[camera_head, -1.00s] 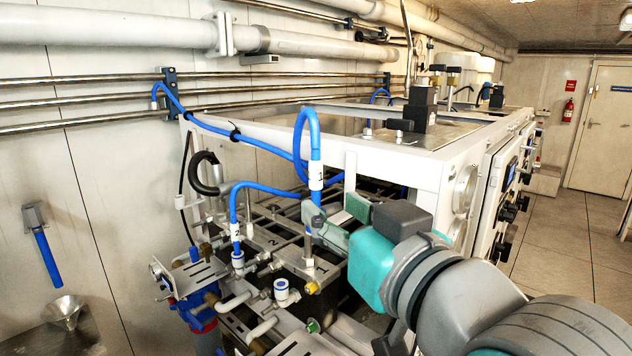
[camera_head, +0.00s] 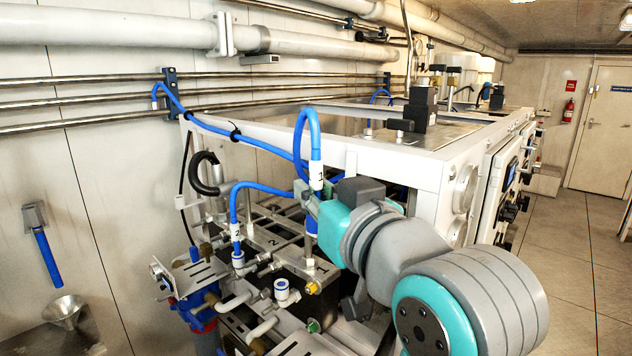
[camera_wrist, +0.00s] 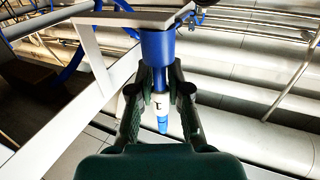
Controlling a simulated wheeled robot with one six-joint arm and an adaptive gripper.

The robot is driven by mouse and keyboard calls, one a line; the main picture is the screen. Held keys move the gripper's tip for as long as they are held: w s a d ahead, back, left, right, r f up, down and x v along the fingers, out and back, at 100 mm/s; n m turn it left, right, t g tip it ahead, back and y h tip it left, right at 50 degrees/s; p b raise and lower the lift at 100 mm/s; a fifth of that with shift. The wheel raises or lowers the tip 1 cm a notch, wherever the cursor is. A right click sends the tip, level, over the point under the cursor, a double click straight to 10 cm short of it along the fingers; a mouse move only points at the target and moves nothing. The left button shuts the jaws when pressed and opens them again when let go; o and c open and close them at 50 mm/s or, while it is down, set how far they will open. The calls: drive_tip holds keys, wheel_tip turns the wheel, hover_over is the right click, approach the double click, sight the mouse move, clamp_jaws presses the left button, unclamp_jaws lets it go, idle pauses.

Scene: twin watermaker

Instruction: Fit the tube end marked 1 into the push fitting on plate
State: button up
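The blue tube end marked 1 (camera_head: 316,172) hangs from a high blue loop, with its white label just above my gripper (camera_head: 309,200). In the wrist view, my gripper (camera_wrist: 158,68) has its fingers on both sides of the blue tube (camera_wrist: 157,45), apparently closed on it. The blue part (camera_head: 311,224) continues below the fingers. An empty white push fitting with a blue ring (camera_head: 282,291) sits lower and to the left, apart from the tube. The tube marked 2 (camera_head: 236,232) stands in another fitting (camera_head: 238,260).
A metal post with a brass-coloured fitting (camera_head: 311,287) stands below my gripper. The white frame (camera_head: 425,185) is close behind my arm. White elbow pipes (camera_head: 236,302) and a slotted metal plate (camera_head: 205,271) crowd the left side.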

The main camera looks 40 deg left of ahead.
sight(316, 148)
idle(0.4)
drive_tip(key=shift+r, duration=5)
clamp_jaws()
drive_tip(key=shift+w+a+m+t+h, duration=0.6)
drive_tip(key=shift+a+m+t+h, duration=2.6)
drive_tip(key=shift+a, duration=1.05)
wheel_tip(316, 148, down, 20)
drive_tip(key=shift+r, duration=0.1)
